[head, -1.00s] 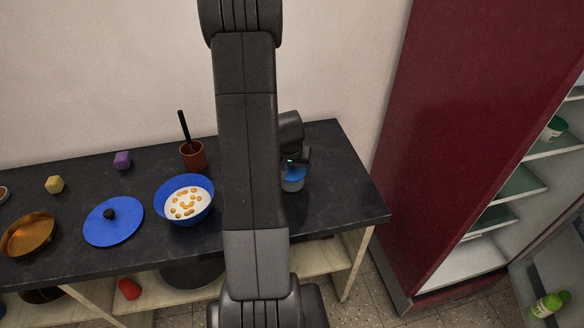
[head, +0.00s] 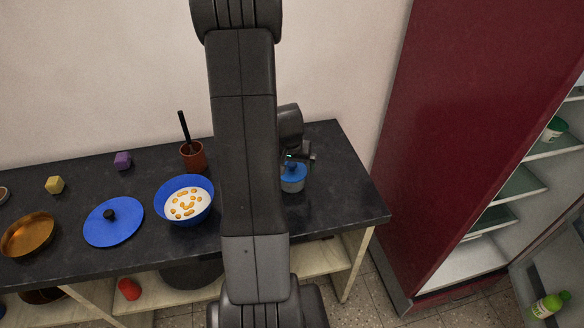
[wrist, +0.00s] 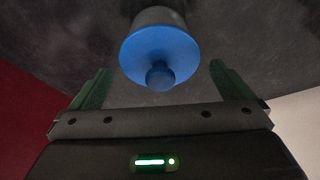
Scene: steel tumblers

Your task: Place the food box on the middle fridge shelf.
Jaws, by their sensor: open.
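A round steel food box with a blue knobbed lid (head: 292,184) stands upright at the right end of the dark counter. Its lid also shows at the top centre of the wrist view (wrist: 160,50). My gripper (head: 304,158) is just above and behind the box, partly hidden by my arm. In the wrist view my gripper (wrist: 159,80) is open and empty, its green fingers spread either side of the lid's knob, apart from it. The fridge (head: 465,110) is open at the right. Its middle shelf (head: 522,186) looks bare in the visible part.
The counter (head: 345,190) also holds a blue bowl of food (head: 186,203), a blue pan lid (head: 113,222), a copper pan (head: 28,236) and a brown utensil pot (head: 193,156). A green-lidded tub (head: 553,129) sits on a higher fridge shelf. The door holds a green bottle (head: 549,304).

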